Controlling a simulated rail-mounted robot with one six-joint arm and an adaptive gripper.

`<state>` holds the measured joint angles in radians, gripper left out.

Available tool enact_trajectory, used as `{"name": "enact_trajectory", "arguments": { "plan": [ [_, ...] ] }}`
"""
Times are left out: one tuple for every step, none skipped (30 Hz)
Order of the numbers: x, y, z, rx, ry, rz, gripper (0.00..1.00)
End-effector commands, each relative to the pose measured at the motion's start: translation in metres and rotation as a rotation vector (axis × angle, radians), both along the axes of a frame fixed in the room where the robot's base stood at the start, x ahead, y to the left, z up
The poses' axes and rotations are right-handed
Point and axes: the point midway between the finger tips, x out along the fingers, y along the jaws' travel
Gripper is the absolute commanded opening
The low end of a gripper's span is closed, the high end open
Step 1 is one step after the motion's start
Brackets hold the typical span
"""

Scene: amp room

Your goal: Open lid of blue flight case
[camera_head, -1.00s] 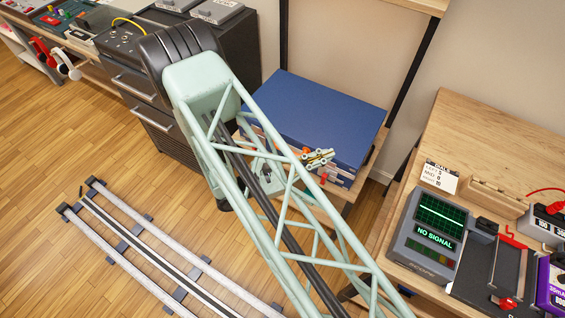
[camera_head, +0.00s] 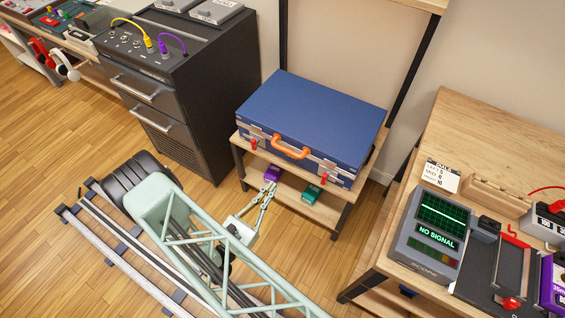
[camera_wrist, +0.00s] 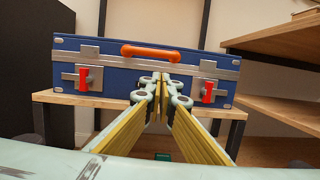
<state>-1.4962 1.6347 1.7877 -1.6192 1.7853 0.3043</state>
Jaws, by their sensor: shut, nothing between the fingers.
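The blue flight case (camera_head: 310,118) lies flat on a wooden shelf with its lid down; it also shows in the wrist view (camera_wrist: 118,75). Its front has an orange handle (camera_head: 290,147) and two red latches, one left (camera_head: 253,143) and one right (camera_head: 324,177). In the wrist view the left latch (camera_wrist: 84,74) and right latch (camera_wrist: 208,92) flank the handle. I cannot tell whether they are fastened. My gripper (camera_head: 270,191) is shut and empty, low in front of the case. In the wrist view its fingertips (camera_wrist: 162,82) overlap the case front below the handle.
A purple box (camera_head: 272,173) and a green box (camera_head: 311,194) sit on the lower shelf. A black drawer cabinet (camera_head: 180,90) stands left of the case. A wooden bench (camera_head: 490,130) with a scope (camera_head: 432,236) is at right. The floor ahead is open.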

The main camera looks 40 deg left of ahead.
Motion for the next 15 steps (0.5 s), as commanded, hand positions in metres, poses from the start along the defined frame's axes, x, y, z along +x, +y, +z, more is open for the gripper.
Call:
{"name": "enact_trajectory", "arguments": {
  "plan": [
    [-0.005, 0.002, -0.006, -0.007, -0.002, 0.016, 0.00],
    [-0.007, 0.003, -0.008, -0.010, -0.002, 0.024, 0.00],
    [-0.009, 0.005, -0.011, -0.012, -0.003, 0.033, 0.00],
    [-0.011, 0.005, -0.013, -0.014, -0.004, 0.038, 0.00],
    [-0.012, 0.006, -0.014, -0.016, -0.004, 0.042, 0.00],
    [-0.013, 0.006, -0.015, -0.018, -0.005, 0.045, 0.00],
    [-0.014, 0.007, -0.016, -0.018, -0.005, 0.047, 0.00],
    [-0.014, 0.007, -0.016, -0.019, -0.006, 0.049, 0.00],
    [-0.014, 0.007, -0.016, -0.019, -0.006, 0.049, 0.00],
    [-0.014, 0.007, -0.016, -0.019, -0.006, 0.049, 0.00],
    [-0.014, 0.007, -0.016, -0.019, -0.006, 0.049, 0.00],
    [-0.014, 0.007, -0.016, -0.019, -0.006, 0.049, 0.00],
    [-0.014, 0.007, -0.016, -0.019, -0.006, 0.049, 0.00],
    [-0.014, 0.007, -0.016, -0.019, -0.006, 0.049, 0.00],
    [-0.014, 0.007, -0.016, -0.018, -0.006, 0.048, 0.00]
  ]
}}
